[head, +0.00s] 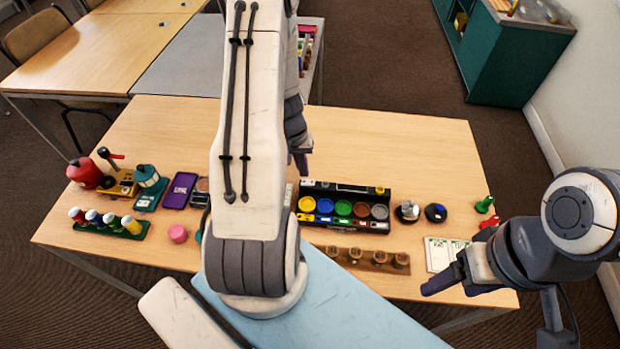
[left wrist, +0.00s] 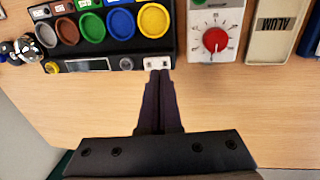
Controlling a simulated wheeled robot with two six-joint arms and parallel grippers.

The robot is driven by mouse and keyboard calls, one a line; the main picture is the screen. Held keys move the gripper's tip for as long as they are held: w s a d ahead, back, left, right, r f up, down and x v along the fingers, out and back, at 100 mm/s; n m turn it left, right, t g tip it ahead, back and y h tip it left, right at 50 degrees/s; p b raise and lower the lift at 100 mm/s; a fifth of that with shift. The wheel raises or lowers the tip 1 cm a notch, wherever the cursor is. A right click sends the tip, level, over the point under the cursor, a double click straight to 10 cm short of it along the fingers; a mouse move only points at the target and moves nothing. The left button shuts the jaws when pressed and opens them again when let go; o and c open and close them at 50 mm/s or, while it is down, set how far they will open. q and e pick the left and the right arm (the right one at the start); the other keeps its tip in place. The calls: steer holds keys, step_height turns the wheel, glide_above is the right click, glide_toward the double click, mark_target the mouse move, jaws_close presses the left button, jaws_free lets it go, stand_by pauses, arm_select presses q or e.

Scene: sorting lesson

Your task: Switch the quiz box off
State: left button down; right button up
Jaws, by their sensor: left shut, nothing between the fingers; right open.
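The quiz box (head: 318,221) is a black case with a row of round coloured buttons, near the table's middle. In the left wrist view the quiz box (left wrist: 130,48) lies at the top, with yellow, blue, green, brown and grey buttons. A small white switch (left wrist: 157,63) sits on its edge by the yellow button. My left gripper (left wrist: 159,76) is shut and empty, its tips right at the switch; I cannot tell whether they touch. My right gripper (head: 450,286) is open and empty, over the table's front right.
A dial box with a red knob (left wrist: 215,40) stands beside the quiz box. A wooden rack (head: 365,258) lies in front of it, and two round objects (head: 408,211) to its right. Lamps, a phone (head: 180,190) and bottles fill the left. The table behind the quiz box is clear.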

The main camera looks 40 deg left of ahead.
mark_target(304, 181)
arm_select(q)
step_height(304, 181, up, 4)
steer(key=p, duration=0.2)
steer(key=shift+p, duration=0.4)
